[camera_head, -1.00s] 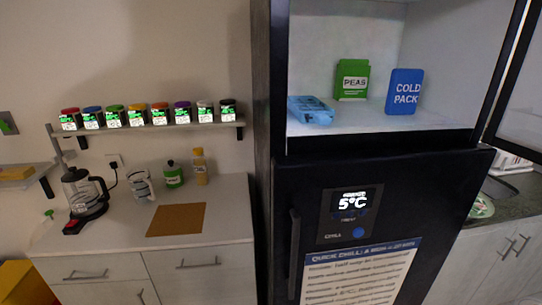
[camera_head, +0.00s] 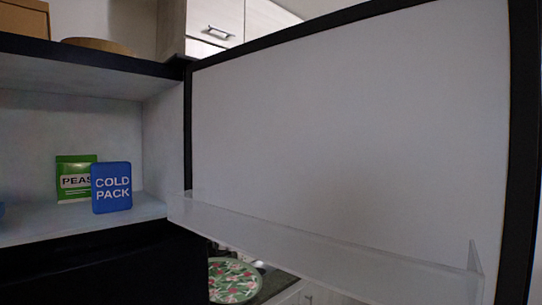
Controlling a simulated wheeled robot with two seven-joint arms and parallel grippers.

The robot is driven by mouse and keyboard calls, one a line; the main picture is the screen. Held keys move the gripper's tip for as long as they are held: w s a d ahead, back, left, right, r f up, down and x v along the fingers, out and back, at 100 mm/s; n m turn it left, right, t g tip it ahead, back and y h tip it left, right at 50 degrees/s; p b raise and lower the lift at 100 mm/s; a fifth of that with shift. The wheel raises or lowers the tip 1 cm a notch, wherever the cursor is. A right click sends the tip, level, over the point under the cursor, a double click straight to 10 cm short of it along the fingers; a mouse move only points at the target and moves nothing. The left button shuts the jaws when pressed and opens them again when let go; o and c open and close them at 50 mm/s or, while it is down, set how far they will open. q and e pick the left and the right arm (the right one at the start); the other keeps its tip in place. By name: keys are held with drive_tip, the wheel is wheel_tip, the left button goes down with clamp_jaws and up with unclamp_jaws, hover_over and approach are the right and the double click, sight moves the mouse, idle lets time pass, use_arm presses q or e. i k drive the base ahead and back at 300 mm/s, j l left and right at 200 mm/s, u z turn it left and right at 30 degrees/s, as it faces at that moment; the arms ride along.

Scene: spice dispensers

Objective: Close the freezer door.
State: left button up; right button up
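The freezer door (camera_head: 340,130) stands open, hinged at the right side of the freezer compartment (camera_head: 70,222). Its pale inner face has a black frame and a clear shelf (camera_head: 320,255) along the bottom. The compartment is open at the left of the view. It holds a green peas packet (camera_head: 72,170) and a blue cold pack (camera_head: 112,188) standing in front of it. A sliver of another blue item shows at the left edge. Neither of my grippers is in view.
A patterned round plate (camera_head: 234,280) lies on the dark counter beyond the door's lower edge. A pale cupboard (camera_head: 235,22) hangs behind the door's top. A cardboard box (camera_head: 24,18) and a round wooden item (camera_head: 97,45) sit on top of the freezer.

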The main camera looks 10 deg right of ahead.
sight(371, 151)
drive_tip(key=i+l+u, duration=0.1)
drive_tip(key=l+u, duration=0.2)
drive_tip(key=l, duration=0.2)
drive_tip(key=l+u, duration=0.3)
drive_tip(key=l, duration=0.2)
drive_tip(key=l+u, duration=0.3)
drive_tip(key=l, duration=0.25)
drive_tip(key=k+l+u, duration=0.1)
drive_tip(key=l+u, duration=0.2)
drive_tip(key=l, duration=0.2)
drive_tip(key=k+l+u, duration=0.25)
drive_tip(key=l, duration=0.2)
drive_tip(key=k+l+u, duration=0.1)
drive_tip(key=l+u, duration=0.2)
drive_tip(key=l, duration=0.2)
